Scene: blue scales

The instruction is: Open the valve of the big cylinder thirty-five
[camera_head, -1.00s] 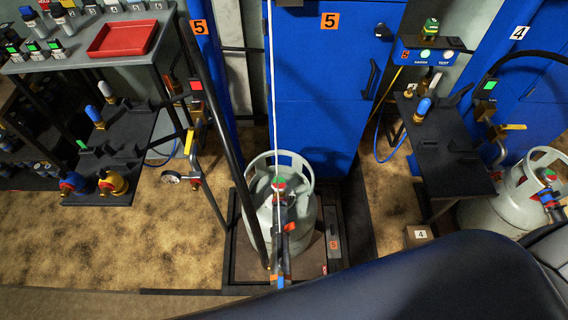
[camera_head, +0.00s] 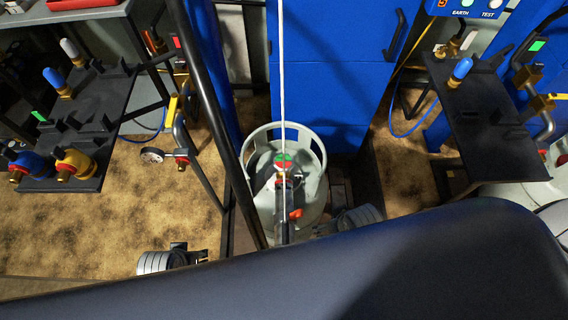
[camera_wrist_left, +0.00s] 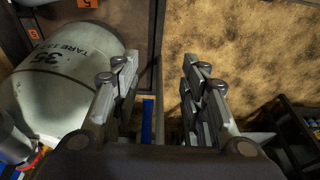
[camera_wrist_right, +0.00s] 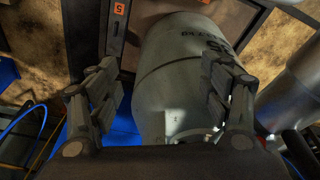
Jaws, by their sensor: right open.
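The big grey cylinder (camera_head: 262,200) stands upright in the middle of the head view, with an open collar around its top. Its valve (camera_head: 284,162) has a green and red top and sits inside the collar. In the left wrist view the cylinder (camera_wrist_left: 70,85) shows the number 35; it also fills the middle of the right wrist view (camera_wrist_right: 180,80). My left gripper (camera_head: 188,254) is left of the cylinder, apart from it, open and empty (camera_wrist_left: 157,72). My right gripper (camera_head: 358,218) is close to the cylinder's right side, open and empty (camera_wrist_right: 160,65).
A dark post (camera_head: 215,125) and a pale hose (camera_head: 281,80) run close to the cylinder. A blue cabinet (camera_head: 330,90) stands behind. Dark shelves with fittings stand left (camera_head: 95,105) and right (camera_head: 480,130). Floor (camera_head: 150,210) is free at left.

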